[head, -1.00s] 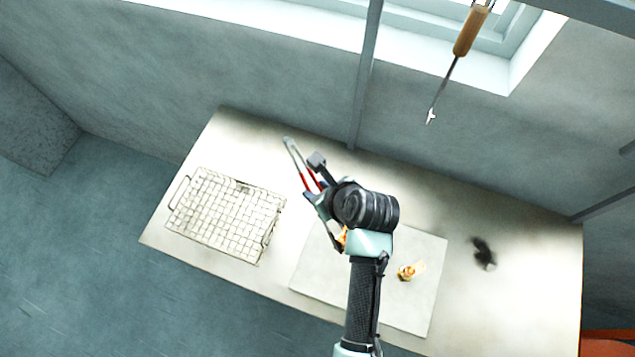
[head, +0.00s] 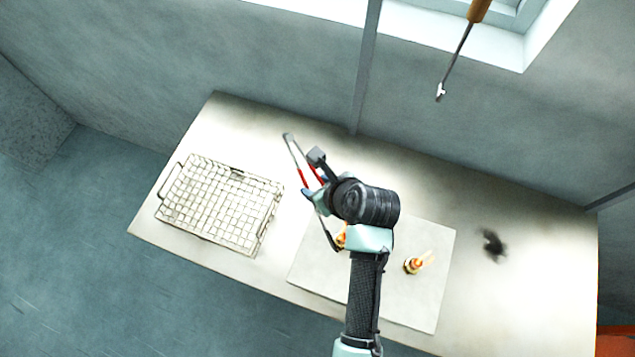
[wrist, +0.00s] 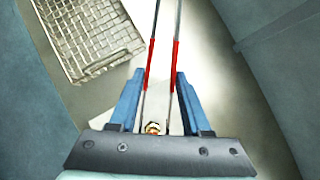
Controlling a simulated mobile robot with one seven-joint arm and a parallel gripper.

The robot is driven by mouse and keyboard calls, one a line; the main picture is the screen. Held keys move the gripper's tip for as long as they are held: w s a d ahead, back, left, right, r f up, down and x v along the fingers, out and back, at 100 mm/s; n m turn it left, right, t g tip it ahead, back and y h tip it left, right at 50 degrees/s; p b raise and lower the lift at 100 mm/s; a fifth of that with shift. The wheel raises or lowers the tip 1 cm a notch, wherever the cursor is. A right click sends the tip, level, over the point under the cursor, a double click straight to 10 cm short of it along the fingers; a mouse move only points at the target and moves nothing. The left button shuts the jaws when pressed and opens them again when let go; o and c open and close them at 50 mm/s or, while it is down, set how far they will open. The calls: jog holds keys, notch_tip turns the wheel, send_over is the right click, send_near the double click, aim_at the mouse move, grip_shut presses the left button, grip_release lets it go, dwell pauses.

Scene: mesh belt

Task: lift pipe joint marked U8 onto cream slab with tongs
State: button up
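My gripper (wrist: 160,90) is shut on the red-sleeved metal tongs (wrist: 148,65), with a blue finger on each outer side. The tongs' two arms stand apart and nothing shows between them; their tips are out of the wrist view. In the head view the tongs (head: 293,155) point to the upper left, over the table. The cream slab (head: 400,305) lies flat below my arm. One brass pipe joint (head: 412,266) is on its right part. Another brass piece (head: 341,240) is mostly hidden by my arm; a brass piece also shows in the wrist view (wrist: 152,128). No U8 mark is legible.
A wire mesh tray (head: 220,205) with handles sits at the table's left end. A dark smudge-like thing (head: 492,245) lies right of the slab. A wooden-handled tool (head: 456,60) shows in front of the wall at the top.

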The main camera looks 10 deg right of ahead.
dwell(0.6)
notch_tip(320, 180, up, 6)
jog(key=p, duration=0.6)
jog(key=shift+f, duration=0.25)
notch_tip(320, 180, up, 4)
jog(key=shift+r+p, duration=0.25)
jog(key=shift+p, duration=0.05)
